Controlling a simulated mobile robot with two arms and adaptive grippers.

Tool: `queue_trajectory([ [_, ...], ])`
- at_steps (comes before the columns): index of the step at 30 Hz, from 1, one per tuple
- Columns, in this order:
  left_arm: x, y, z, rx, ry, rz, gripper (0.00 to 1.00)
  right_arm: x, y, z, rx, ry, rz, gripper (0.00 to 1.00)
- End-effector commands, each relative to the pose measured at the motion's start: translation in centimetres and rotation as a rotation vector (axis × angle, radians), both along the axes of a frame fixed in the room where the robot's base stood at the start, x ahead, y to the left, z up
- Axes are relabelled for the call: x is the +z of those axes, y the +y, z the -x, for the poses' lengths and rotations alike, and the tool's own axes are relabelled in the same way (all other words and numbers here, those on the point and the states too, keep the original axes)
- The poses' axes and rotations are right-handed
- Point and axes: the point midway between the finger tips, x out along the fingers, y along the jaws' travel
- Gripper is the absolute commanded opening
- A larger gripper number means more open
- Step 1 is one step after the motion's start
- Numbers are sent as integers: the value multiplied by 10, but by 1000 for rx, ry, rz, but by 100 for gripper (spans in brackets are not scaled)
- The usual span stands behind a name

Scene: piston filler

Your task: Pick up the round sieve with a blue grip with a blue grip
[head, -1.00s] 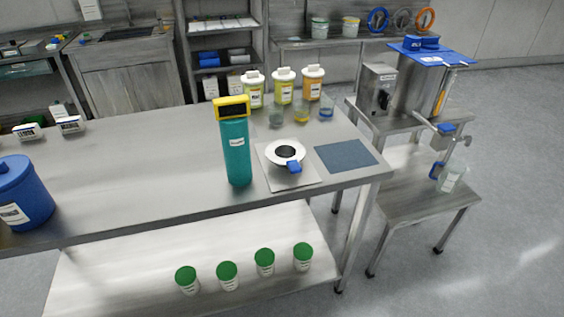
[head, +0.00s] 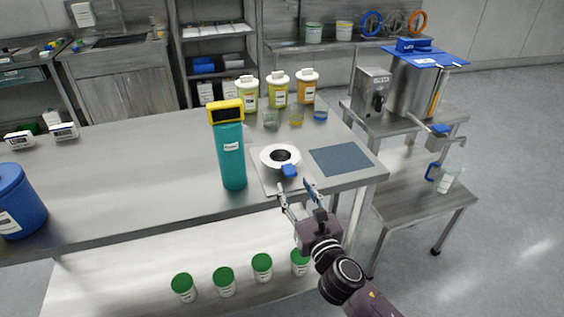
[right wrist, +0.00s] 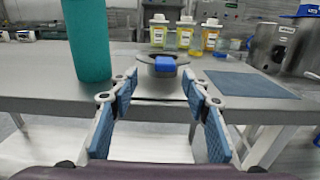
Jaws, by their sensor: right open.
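The round sieve (head: 271,161) with a blue grip (head: 289,171) sits on a light square mat on the steel table, its blue grip facing the table's front edge. In the right wrist view the sieve's blue grip (right wrist: 165,63) shows straight ahead, between and beyond the fingertips. My right gripper (head: 296,192) is open and empty, at the table's front edge just short of the grip, apart from it. It also shows in the right wrist view (right wrist: 158,84) with both fingers spread. My left gripper is not in view.
A tall teal container with a yellow-and-black top (head: 231,150) stands just left of the sieve. A dark blue mat (head: 340,159) lies to the right. Bottles (head: 278,88) and small beakers (head: 270,119) stand behind. Green-lidded jars (head: 223,281) stand on the lower shelf.

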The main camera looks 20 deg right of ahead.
Motion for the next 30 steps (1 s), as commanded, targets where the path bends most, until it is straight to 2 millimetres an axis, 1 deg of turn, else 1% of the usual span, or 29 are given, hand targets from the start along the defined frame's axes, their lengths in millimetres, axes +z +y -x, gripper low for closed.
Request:
queue_trajectory([
  [5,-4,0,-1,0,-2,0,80,0,-3,-18,0,-1,-2,44],
  [9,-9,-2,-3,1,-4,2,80,0,-7,-39,0,-2,-3,44],
  [12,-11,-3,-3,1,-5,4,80,0,-6,-49,1,0,-5,44],
  [16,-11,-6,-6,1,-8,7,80,0,-5,-56,1,1,-4,44],
  [22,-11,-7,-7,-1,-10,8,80,0,-5,-56,1,2,-4,44],
  [23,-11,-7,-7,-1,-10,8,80,0,-5,-56,1,2,-4,42],
  [30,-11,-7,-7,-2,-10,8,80,0,-6,-56,1,2,-4,16],
])
